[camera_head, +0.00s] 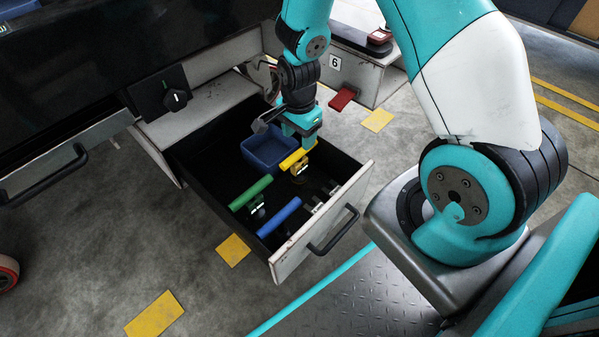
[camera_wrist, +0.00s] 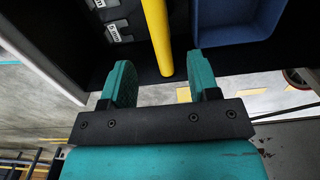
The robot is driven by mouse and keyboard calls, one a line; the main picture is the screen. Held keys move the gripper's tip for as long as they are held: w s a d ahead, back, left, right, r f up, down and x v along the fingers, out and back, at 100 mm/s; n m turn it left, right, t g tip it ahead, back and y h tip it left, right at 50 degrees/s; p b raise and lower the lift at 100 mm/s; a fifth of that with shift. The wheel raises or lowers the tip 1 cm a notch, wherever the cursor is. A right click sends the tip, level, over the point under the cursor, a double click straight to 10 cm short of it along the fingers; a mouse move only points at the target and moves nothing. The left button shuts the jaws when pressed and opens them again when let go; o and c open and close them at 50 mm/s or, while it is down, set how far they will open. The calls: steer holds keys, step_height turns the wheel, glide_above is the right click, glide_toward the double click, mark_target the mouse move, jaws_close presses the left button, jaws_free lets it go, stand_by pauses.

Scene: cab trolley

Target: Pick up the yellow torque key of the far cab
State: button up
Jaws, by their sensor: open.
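The yellow torque key (camera_head: 291,160) is in the open drawer (camera_head: 345,203), at the right of the blue bin. Its bar handle lies on top of a darker lower part with a pale label. In the wrist view the yellow bar (camera_wrist: 156,30) runs down from the top edge, and its near end shows in the gap between my fingers. My gripper (camera_head: 302,143) is over the key in the head view and hides part of it. In the wrist view my gripper (camera_wrist: 158,62) is open, with a finger on each side of the bar. I see no contact.
A green key (camera_head: 250,193) and a blue key (camera_head: 279,217) lie nearer the drawer front. The blue bin (camera_head: 262,150) stands at the back; it also shows in the wrist view (camera_wrist: 235,36). Labelled metal pieces (camera_head: 313,203) lie along the right wall. The drawer handle (camera_head: 335,232) juts forward.

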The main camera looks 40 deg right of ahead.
mark_target(299, 160)
step_height(299, 160, down, 10)
steer(key=b, duration=0.6)
steer(key=shift+r, duration=0.3)
steer(key=shift+c, duration=0.4)
jaws_close()
